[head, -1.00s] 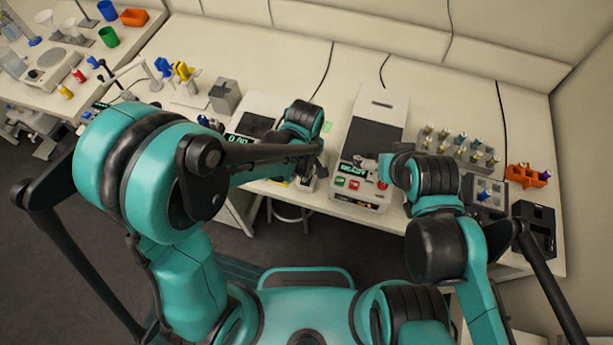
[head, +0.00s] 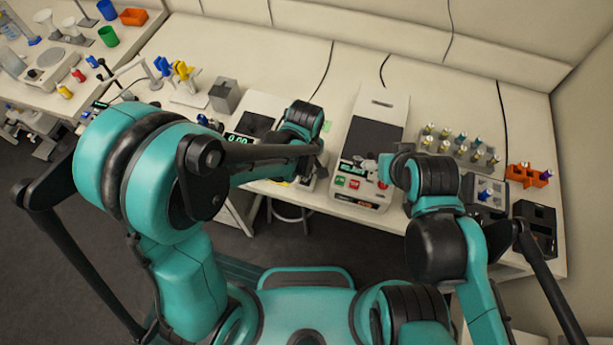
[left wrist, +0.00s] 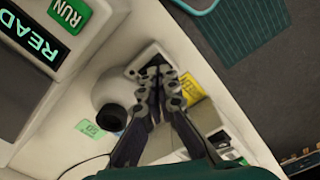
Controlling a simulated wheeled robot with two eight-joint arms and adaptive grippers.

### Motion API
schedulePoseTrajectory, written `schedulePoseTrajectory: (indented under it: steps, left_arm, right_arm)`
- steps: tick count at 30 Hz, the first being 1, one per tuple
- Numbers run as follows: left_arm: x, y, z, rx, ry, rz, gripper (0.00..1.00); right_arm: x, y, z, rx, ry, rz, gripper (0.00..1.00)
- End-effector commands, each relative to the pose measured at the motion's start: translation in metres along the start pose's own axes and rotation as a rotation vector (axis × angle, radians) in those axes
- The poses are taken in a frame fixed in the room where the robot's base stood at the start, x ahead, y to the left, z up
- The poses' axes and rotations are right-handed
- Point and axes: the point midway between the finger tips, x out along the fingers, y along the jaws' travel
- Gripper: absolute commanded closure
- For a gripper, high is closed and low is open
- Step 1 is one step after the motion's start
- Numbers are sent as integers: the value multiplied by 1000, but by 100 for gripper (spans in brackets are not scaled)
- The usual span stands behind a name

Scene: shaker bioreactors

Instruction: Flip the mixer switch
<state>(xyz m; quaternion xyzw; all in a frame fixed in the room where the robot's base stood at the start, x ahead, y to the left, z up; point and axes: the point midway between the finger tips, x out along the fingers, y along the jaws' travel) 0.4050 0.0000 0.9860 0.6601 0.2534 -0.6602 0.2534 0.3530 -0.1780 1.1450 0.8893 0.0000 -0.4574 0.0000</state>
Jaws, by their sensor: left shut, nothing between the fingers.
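The mixer (left wrist: 108,92) shows in the left wrist view as a rounded grey-white body with a dark cup and a pale front part. In the head view my left arm hides most of it. My left gripper (left wrist: 157,72) is shut and empty, with its fingertips over the dark panel on the mixer's front. The fingertips cover this panel, so I cannot see the switch's position or whether they touch it. In the head view my right gripper (head: 371,164) hangs over the front panel of the shaker (head: 376,133); its fingers are too small to read.
The shaker shows a green-lit display and green and red buttons. A balance (head: 243,130) stands left of the mixer. Vial racks (head: 458,153) and an orange rack (head: 522,173) are on the right. A grey block (head: 225,95) stands behind the balance. The table's back strip is clear.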

Motion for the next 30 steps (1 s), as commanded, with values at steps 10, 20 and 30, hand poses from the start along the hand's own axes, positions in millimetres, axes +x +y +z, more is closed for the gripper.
schedulePoseTrajectory:
  steps: [10, 20, 30]
  left_arm:
    - [6, 0, 0, 0, 0, 0, 100]
    - [11, 0, 0, 0, 0, 0, 100]
    - [16, 0, 0, 0, 0, 0, 100]
  right_arm:
    - [4, 0, 3, 0, 0, 0, 7]
    - [8, 0, 6, 0, 0, 0, 7]
    - [12, 0, 9, 0, 0, 0, 7]
